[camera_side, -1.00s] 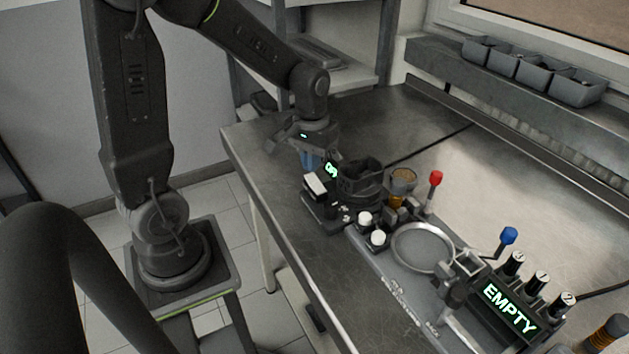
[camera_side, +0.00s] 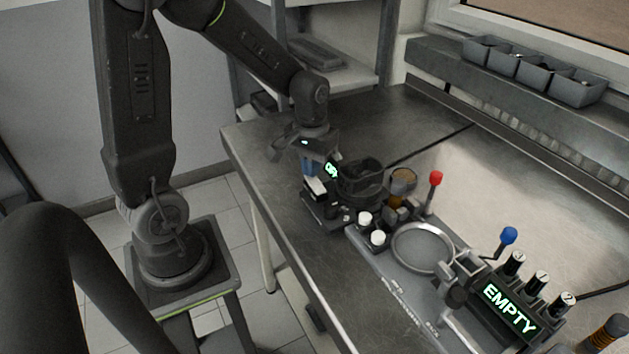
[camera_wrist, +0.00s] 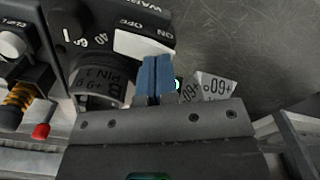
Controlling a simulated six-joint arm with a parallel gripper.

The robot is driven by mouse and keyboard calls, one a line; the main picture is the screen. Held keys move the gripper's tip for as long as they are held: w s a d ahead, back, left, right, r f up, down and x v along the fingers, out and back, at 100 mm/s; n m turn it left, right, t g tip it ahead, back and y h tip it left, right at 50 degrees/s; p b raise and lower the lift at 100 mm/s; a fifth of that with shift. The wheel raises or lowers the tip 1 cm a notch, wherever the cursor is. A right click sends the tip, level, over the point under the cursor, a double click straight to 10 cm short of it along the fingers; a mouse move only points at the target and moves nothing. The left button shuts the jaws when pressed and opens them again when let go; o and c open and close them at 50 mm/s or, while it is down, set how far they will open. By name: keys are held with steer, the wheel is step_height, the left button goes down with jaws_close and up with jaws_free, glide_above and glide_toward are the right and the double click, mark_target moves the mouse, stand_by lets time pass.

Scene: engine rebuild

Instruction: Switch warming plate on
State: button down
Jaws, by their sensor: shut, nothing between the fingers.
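The warming plate (camera_side: 325,212) is a dark unit at the table's left edge, with a dark round holder on it and a small lit green display (camera_side: 331,170) that seems to read OFF. Its white rocker switch (camera_side: 316,187) is on the near left side; in the wrist view the switch (camera_wrist: 142,46) lies beside printed ON and OFF labels. My gripper (camera_side: 310,170) is just above the switch, its blue fingers pointing down. In the wrist view the shut, empty fingers (camera_wrist: 155,72) overlap the switch's lower right edge. I cannot tell whether they touch it.
A dark dial (camera_wrist: 75,35) and a ring-shaped part (camera_wrist: 97,85) sit close left of the fingers. White-capped knobs (camera_side: 372,229), a round tray (camera_side: 422,248), a red-topped lever (camera_side: 435,179) and an EMPTY display (camera_side: 510,308) stand to the right.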

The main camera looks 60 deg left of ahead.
steer(key=shift+f, duration=0.55)
steer(key=shift+r, duration=3.55)
